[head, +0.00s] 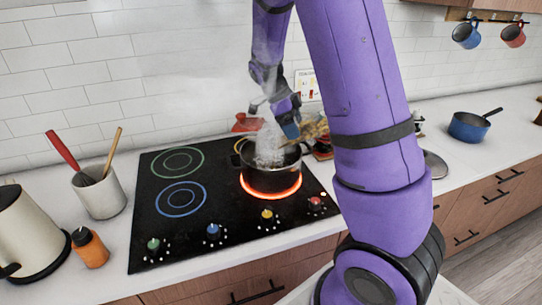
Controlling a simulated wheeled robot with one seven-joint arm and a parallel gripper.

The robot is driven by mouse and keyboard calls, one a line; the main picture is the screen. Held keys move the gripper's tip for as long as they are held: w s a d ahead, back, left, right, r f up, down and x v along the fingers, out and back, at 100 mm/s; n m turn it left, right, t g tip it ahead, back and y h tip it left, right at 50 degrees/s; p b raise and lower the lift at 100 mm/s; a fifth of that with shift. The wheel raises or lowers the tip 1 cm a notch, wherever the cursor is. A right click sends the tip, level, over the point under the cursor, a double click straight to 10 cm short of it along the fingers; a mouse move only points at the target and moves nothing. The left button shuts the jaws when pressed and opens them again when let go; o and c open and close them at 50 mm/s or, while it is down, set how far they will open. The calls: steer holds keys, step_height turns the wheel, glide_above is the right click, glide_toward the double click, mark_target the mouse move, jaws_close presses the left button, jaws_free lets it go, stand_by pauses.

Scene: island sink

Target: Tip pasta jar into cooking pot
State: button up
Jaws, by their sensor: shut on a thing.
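The dark cooking pot (285,180) stands on the glowing red ring at the right of the black hob. Pale steam rises from it and blurs its opening. Yellowish pasta-like shapes (314,128) show just right of the fingers. I cannot tell how far the jar is tilted or whether pasta is in the pot.
A utensil crock (100,193), an orange bottle (89,248) and a cream kettle (24,235) stand left of the hob (150,228). A blue saucepan (468,127) is on the right counter. A red object (245,123) is behind the pot.

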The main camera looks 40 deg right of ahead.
mark_target(306, 134)
steer(key=shift+w+a+r+g+h+p, duration=0.4)
steer(key=shift+w+a+g+h, duration=0.3)
steer(key=shift+g+h, duration=0.25)
stand_by(1.8)
steer(key=shift+s+d+f+t+y, duration=0.25)
steer(key=shift+s+d+t+y, duration=0.5)
steer(key=shift+y, duration=0.1)
steer(key=shift+s+d+f+t+y, duration=0.4)
steer(key=shift+f+t+y, duration=0.15)
steer(key=shift+t+y, duration=0.15)
steer(key=shift+w+a, duration=0.1)
steer(key=shift+s+d+f+t+y, duration=0.2)
steer(key=shift+s+d+t+y, duration=0.05)
steer(key=shift+t+y, duration=0.05)
steer(key=shift+s+d+f+t+y+b, duration=0.2)
steer(key=shift+s+d+f+t+y, duration=0.1)
steer(key=shift+f+t+y, duration=0.3)
steer(key=shift+s+d+f+t+y+b, duration=0.2)
steer(key=shift+s+d+f+t+y, duration=0.05)
steer(key=shift+f+t+y, duration=0.3)
steer(key=shift+s+d+r+t+y, duration=0.1)
steer(key=shift+s+d+t+y, duration=0.05)
steer(key=shift+t+y, duration=0.15)
steer(key=shift+d+t, duration=0.1)
steer(key=shift+t, duration=0.25)
